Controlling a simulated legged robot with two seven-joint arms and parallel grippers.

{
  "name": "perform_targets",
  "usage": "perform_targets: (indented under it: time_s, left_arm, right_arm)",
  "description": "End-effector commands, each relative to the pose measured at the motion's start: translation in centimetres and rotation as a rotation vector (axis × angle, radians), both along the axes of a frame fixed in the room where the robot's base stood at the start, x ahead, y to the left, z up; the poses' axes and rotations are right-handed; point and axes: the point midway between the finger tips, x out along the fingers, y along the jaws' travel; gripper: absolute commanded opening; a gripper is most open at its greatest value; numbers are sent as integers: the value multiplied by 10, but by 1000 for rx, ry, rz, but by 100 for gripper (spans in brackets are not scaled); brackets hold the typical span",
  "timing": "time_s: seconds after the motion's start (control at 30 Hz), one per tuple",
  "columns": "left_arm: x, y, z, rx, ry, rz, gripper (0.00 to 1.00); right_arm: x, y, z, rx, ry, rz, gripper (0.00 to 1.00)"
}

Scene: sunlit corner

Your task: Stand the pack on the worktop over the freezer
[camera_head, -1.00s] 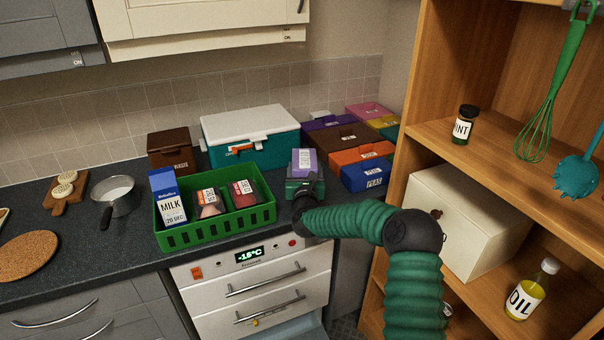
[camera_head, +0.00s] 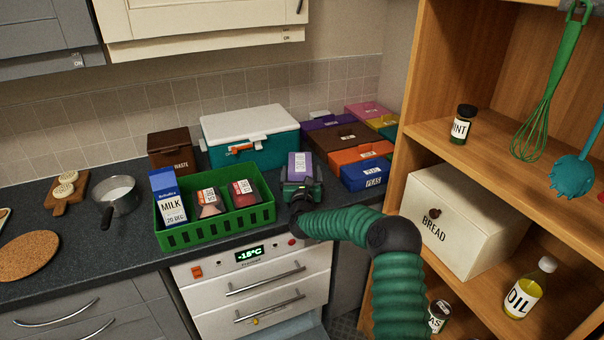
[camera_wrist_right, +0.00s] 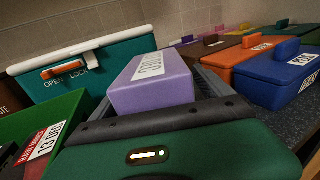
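The purple pack (camera_head: 307,165) has a white label. In the right wrist view the purple pack (camera_wrist_right: 152,82) is between the dark fingers of my right gripper (camera_head: 300,188). The gripper appears shut on it, though the fingertips and the pack's lower part are hidden. Whether the pack's base touches the worktop cannot be seen. My left gripper is not in view.
A green basket (camera_head: 215,233) with a milk carton (camera_head: 168,200) and other packs stands close on the left. A teal cool box (camera_head: 262,152) stands behind. Orange (camera_head: 360,155) and blue (camera_head: 362,175) boxes are close on the right. A wooden shelf (camera_head: 450,150) stands further right.

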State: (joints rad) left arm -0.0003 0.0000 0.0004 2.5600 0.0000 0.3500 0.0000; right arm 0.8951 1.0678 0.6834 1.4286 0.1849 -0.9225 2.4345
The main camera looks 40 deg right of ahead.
Motion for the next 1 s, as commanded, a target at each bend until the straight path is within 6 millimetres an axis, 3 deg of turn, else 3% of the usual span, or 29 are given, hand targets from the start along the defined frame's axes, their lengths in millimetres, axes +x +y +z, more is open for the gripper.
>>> perform_targets:
  time_s: [0.27, 0.7, 1.0]
  left_arm:
    - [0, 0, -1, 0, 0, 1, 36]
    - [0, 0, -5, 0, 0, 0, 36]
    - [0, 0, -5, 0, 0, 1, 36]
  right_arm:
    - [-7, 4, -1, 3, 0, 1, 90]
    - [-82, 68, -1, 1, 0, 1, 90]
    - [-92, 75, -1, 2, -1, 0, 90]
